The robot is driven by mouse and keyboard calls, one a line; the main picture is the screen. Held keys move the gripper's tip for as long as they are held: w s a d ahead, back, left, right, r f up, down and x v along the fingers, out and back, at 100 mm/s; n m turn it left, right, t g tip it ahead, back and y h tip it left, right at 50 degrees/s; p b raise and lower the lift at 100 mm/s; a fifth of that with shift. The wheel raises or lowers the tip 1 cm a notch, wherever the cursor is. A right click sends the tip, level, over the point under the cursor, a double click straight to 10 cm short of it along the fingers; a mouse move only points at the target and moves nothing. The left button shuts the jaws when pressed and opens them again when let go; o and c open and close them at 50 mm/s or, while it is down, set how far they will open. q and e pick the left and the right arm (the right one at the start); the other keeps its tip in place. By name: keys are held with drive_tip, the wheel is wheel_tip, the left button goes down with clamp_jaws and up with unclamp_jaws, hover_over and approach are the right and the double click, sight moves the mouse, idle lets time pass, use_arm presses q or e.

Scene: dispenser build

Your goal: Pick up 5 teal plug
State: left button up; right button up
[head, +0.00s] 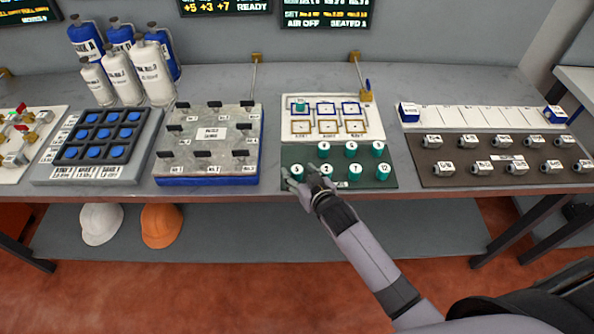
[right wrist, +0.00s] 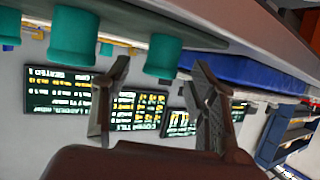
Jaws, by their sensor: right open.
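Several teal plugs stand upright in two rows on a dark green tray (head: 340,184). The front-left plug (head: 296,171), whose small number looks like 5, stands at the tray's left end. My right gripper (head: 303,180) is open at the tray's front edge, close to this plug, and partly covers its lower part. The right wrist view is upside down. There the spread fingers (right wrist: 162,70) have one teal plug (right wrist: 163,55) between them in the picture, with no contact visible. A larger teal plug (right wrist: 73,32) shows beside them. My left gripper is not in view.
Behind the tray is a white board (head: 360,104) with outlined squares and one teal plug (head: 300,103) on it. A grey plate on a blue base (head: 207,181) stands to the left, and a dark tray of grey pieces (head: 432,170) to the right. Neighbouring plugs stand close.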

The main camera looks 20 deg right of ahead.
drive_tip(key=shift+w+f, duration=0.25)
drive_tip(key=shift+w, duration=0.2)
drive_tip(key=shift+c, duration=0.4)
clamp_jaws()
